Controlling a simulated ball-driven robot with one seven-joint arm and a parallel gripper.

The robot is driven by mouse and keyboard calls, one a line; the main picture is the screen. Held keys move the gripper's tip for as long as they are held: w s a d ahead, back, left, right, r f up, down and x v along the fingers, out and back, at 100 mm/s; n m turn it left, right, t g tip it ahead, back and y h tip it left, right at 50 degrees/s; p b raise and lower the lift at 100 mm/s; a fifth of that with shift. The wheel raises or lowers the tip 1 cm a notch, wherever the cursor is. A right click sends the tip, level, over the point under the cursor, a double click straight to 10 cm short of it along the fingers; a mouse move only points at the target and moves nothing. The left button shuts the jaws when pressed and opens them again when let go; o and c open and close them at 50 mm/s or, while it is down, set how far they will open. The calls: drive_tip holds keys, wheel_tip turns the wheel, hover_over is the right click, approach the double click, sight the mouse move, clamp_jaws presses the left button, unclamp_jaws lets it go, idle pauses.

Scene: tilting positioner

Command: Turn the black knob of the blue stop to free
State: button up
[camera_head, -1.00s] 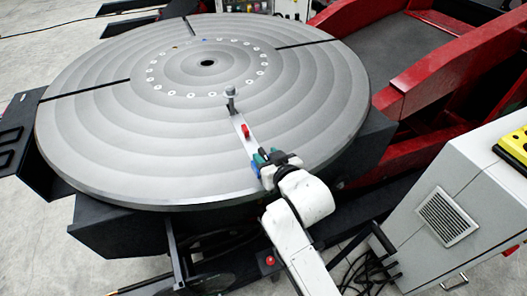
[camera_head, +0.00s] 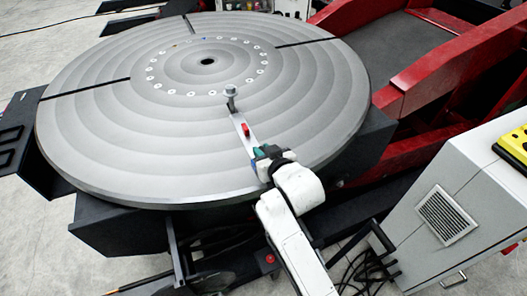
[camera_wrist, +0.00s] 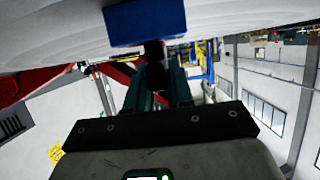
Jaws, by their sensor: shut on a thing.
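In the wrist view the blue stop (camera_wrist: 146,22) shows at the top, against the pale table surface. Its black knob (camera_wrist: 155,72) sticks out from it toward me. The teal fingers of my gripper (camera_wrist: 158,88) stand on either side of the knob and are shut on it. In the head view my gripper (camera_head: 267,153) is at the near right rim of the round table (camera_head: 110,130), at the near end of a grey bar. There my gripper and wrist hide the knob and most or all of the blue stop.
The grey bar (camera_head: 238,121) runs inward to an upright post (camera_head: 231,97) and carries a red piece (camera_head: 246,130). A red frame (camera_head: 430,90) stands behind at right. A grey cabinet (camera_head: 455,200) with a yellow-topped box (camera_head: 514,145) is close on the right.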

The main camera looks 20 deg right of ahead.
clamp_jaws()
drive_tip(key=shift+d+r+p, duration=0.1)
drive_tip(key=shift+r+p, duration=0.05)
drive_tip(key=shift+p, duration=0.35)
drive_tip(key=shift+f+n+y, duration=0.2)
drive_tip(key=shift+n+y, duration=0.2)
drive_tip(key=shift+y, duration=0.1)
drive_tip(key=o, duration=0.7)
unclamp_jaws()
drive_tip(key=a+v, duration=0.1)
drive_tip(key=v, duration=0.9)
drive_tip(key=shift+s+d+r+b, duration=0.25)
drive_tip(key=shift+s+d+b, duration=0.1)
drive_tip(key=shift+d+b, duration=0.1)
